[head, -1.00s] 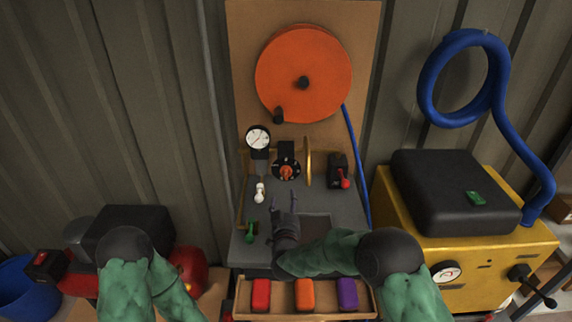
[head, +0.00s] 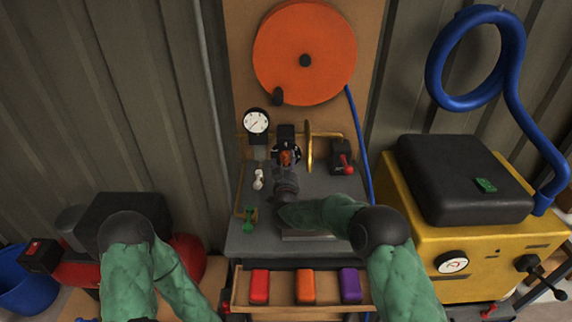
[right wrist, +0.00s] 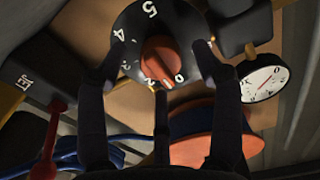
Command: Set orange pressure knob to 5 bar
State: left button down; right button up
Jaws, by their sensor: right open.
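The orange pressure knob (right wrist: 160,58) sits at the middle of a black dial (right wrist: 150,22) with white numbers. The 5 and 4 are readable in the right wrist view, and a 0 shows near the knob's lower right; the exact setting is unclear. The knob also shows small in the head view (head: 286,157). My right gripper (head: 286,170) is open in front of the dial. In the right wrist view its fingers (right wrist: 160,70) stand on either side of the knob, with gaps; contact is not visible. My left gripper is out of view.
A white-faced gauge (head: 256,122) is left of the dial. A brass wheel (head: 309,146) and a red-handled valve (head: 344,162) stand to its right. A white lever (head: 258,180) and green valve (head: 249,220) are at left. A tray (head: 328,287) of coloured blocks sits in front.

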jog(key=shift+w, duration=0.9)
jog(key=c, duration=1.1)
jog(key=shift+c, duration=0.2)
jog(key=shift+m, duration=3.4)
